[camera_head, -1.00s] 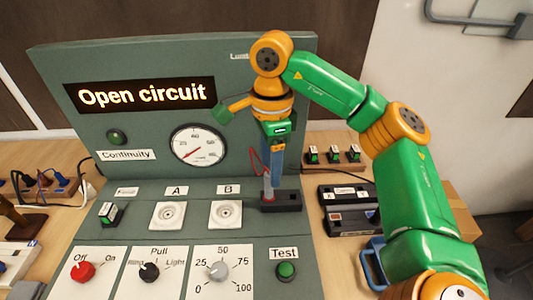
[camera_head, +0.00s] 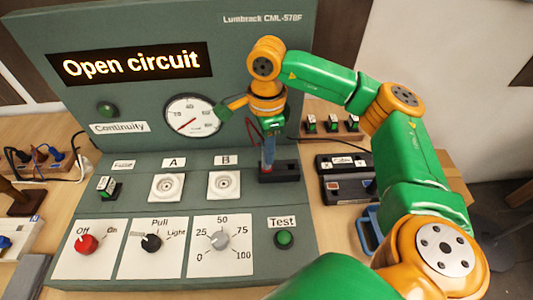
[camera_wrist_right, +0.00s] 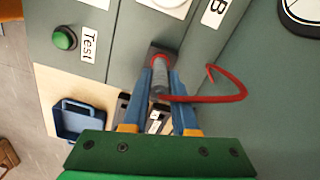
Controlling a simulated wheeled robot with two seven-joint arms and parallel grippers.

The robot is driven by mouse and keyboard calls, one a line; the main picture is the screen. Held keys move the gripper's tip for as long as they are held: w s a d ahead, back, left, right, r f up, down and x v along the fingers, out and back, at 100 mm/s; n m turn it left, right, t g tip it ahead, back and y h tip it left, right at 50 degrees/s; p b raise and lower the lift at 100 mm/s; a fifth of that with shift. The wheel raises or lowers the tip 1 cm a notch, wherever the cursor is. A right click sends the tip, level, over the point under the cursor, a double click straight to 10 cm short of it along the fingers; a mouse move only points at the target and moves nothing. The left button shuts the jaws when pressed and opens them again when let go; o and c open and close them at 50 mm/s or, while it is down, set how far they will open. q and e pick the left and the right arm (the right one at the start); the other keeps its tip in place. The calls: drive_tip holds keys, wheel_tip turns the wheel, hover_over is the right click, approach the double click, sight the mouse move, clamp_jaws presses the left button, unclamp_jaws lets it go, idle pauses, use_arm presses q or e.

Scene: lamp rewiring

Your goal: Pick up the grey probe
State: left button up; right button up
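The grey probe (camera_wrist_right: 159,74) stands in a dark holder block (camera_head: 290,170) at the right end of the green panel. A red cable (camera_wrist_right: 225,98) curves from it. In the head view my gripper mostly hides the probe. My right gripper (camera_head: 268,163) points down over the holder. In the right wrist view its two blue fingers (camera_wrist_right: 159,84) lie on either side of the probe, very close to it. I cannot tell whether they touch it. My left gripper is in neither view.
The panel's display (camera_head: 130,64) reads "Open circuit". Sockets A (camera_head: 166,187) and B (camera_head: 224,184) lie left of the holder. A green Test button (camera_head: 284,238) is in front.

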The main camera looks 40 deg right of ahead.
clamp_jaws()
